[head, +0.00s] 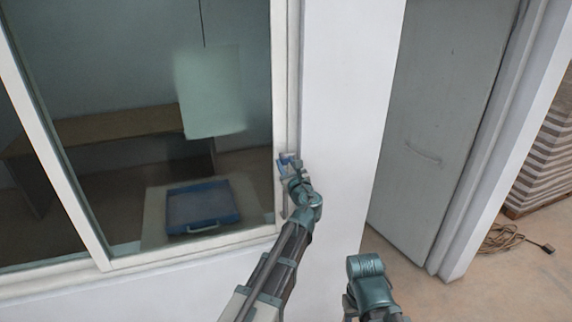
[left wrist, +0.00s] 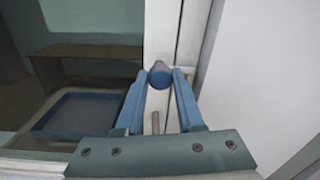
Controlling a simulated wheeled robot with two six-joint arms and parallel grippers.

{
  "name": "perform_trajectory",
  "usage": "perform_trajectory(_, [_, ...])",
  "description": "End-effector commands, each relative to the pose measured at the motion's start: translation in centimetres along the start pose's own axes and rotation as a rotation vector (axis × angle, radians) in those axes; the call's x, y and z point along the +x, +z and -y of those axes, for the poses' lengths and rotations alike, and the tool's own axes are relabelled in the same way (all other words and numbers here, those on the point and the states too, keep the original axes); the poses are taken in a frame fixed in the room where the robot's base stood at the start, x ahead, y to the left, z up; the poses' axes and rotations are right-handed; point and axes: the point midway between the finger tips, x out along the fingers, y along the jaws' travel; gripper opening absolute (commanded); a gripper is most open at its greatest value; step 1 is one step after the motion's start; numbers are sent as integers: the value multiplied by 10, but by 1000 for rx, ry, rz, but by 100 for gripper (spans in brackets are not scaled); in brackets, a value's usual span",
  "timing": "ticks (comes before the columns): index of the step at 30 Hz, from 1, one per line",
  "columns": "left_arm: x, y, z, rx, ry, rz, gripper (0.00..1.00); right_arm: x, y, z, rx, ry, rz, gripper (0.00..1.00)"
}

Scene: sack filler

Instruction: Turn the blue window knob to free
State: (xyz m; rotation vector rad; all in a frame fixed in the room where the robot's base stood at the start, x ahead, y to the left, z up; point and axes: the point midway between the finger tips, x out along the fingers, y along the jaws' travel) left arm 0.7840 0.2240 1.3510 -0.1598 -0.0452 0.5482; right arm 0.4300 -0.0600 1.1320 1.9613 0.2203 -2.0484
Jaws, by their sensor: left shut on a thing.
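The blue window knob (left wrist: 160,76) sits on the white window frame (left wrist: 161,30), near the right side of the window. My left gripper (left wrist: 160,82) is shut on the knob, with one blue finger on each side of it. In the head view my left gripper (head: 290,163) reaches the right upright of the window frame, and it largely hides the knob there. A small grey pin or lever shows below the knob, between the fingers, in the left wrist view. My right arm is low in the head view, but its gripper does not show.
Behind the glass are a blue tray (head: 202,206) on a pale surface and a brown bench (head: 115,125). A grey door (head: 440,110) stands to the right of the white wall. A cable (head: 505,238) lies on the floor near a stack (head: 545,160) at far right.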

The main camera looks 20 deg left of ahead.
Motion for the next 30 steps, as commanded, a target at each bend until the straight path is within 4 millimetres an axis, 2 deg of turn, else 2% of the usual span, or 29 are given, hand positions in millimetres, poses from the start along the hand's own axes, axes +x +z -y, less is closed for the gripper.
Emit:
perform_trajectory(11, [0, -1, 0, -188, -2, 8, 0, 3, 0, 0, 0, 0, 0, 50])
perform_trajectory(30, [0, -2, 0, -792, -6, 34, 0, 9, -1, 1, 1, 0, 0, 50])
